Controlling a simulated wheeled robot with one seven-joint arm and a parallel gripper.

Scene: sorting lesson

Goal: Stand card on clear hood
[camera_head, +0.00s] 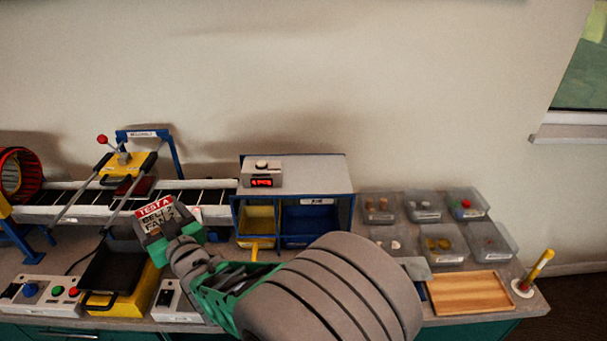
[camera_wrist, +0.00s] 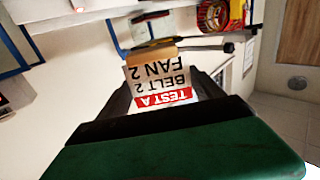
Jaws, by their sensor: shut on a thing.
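My gripper (camera_head: 172,236) is shut on a card (camera_head: 155,212), at the left of my arm in the head view. The card has a red band reading TEST A and black lettering below it, BELT 2 and FAN 2. In the wrist view the card (camera_wrist: 160,82) sticks out between the fingers of my gripper (camera_wrist: 163,97), its print upside down. A blue-framed hood (camera_head: 318,175) with a pale grey top stands right of the card, over a yellow and a blue bin. I cannot tell how clear its panels are. The card is apart from it.
A small box with a red display (camera_head: 262,174) sits on the hood's top at the left. A conveyor (camera_head: 70,203) with a yellow press runs behind the card. Small clear trays (camera_head: 448,258), a wooden tray (camera_head: 468,294) and a stick on a round base (camera_head: 523,288) stand at the right.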

